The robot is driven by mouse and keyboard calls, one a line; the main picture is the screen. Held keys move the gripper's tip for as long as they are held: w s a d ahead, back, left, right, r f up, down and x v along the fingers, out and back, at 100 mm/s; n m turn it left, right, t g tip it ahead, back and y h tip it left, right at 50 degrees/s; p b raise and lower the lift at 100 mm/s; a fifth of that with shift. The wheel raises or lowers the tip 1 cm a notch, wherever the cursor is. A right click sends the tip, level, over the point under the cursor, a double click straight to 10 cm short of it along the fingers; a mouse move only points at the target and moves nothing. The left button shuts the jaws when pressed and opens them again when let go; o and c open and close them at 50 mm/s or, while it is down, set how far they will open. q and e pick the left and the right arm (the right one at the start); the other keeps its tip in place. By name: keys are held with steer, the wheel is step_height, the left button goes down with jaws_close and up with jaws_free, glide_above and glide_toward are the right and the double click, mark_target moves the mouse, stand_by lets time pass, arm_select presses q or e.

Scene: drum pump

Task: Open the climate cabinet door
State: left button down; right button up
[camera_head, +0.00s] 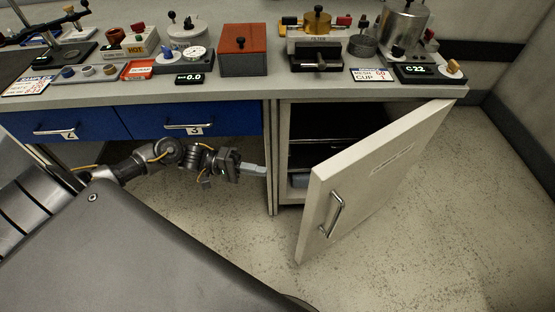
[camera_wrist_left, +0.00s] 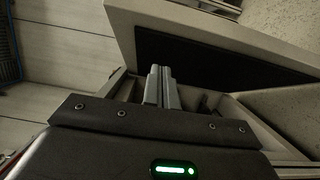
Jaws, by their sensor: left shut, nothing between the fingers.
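The climate cabinet door (camera_head: 365,175) is a pale panel standing ajar in the head view, swung out to the right from the cabinet (camera_head: 284,150) under the bench. Its metal handle (camera_head: 334,214) is on the outer face, near the free edge. Dark shelves show inside the opening. My left gripper (camera_head: 262,170) is shut and empty, just left of the opening and apart from the handle. In the left wrist view its shut fingers (camera_wrist_left: 160,85) point toward the door's dark inner side (camera_wrist_left: 215,60). My right gripper is not in view.
Two blue drawers (camera_head: 190,122) sit left of the cabinet under the bench top (camera_head: 245,92). A red box (camera_head: 243,50), a gold device (camera_head: 317,22) and other equipment stand on the bench. The floor (camera_head: 440,230) right of the door is clear.

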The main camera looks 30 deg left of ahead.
arm_select(q)
steer(key=s+d+x, duration=0.1)
steer(key=s+x, duration=0.1)
steer(key=x, duration=1)
steer(key=shift+s, duration=0.35)
